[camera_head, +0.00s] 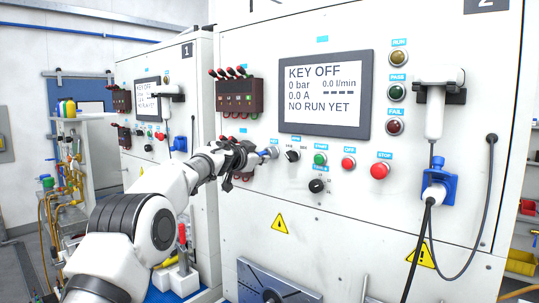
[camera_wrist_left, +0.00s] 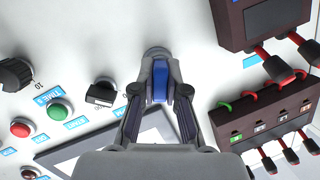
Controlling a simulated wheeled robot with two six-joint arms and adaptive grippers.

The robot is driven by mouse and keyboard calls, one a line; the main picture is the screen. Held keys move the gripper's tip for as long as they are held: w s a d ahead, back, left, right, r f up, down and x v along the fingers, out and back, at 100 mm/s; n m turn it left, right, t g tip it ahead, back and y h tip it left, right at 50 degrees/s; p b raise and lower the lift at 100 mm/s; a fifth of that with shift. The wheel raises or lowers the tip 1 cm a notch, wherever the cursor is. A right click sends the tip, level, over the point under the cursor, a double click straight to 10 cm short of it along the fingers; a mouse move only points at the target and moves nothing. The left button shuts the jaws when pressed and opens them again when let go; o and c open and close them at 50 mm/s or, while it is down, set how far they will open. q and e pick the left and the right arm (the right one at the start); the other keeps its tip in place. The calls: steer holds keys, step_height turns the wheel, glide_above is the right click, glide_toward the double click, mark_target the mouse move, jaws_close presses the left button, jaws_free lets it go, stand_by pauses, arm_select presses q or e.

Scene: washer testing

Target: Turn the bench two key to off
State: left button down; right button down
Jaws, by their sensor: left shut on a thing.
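The bench two key (camera_head: 268,153) has a blue head and sits in a round grey lock on the white panel, below the left part of the screen. My left gripper (camera_head: 257,156) is at the key. In the left wrist view the left gripper (camera_wrist_left: 160,95) has its two fingers closed around the blue key head (camera_wrist_left: 159,80), with the lock (camera_wrist_left: 156,52) just beyond the fingertips. The bench two screen (camera_head: 323,92) reads KEY OFF, 0 bar, 0.0 A, NO RUN YET. My right gripper is in neither view.
Right of the key are a black selector (camera_head: 292,156), a green button (camera_head: 320,159), a red button (camera_head: 348,163) and a red stop button (camera_head: 379,170). A dark box with red levers (camera_head: 240,97) is up and left. Bench one (camera_head: 160,60) stands further left.

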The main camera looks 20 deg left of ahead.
arm_select(q)
steer(key=shift+n, duration=0.7)
steer(key=n+g+h, duration=0.1)
steer(key=n, duration=0.1)
steer(key=shift+d+n, duration=0.1)
steer(key=shift+n, duration=0.3)
steer(key=c, duration=1.1)
jaws_free()
steer(key=shift+r, duration=0.1)
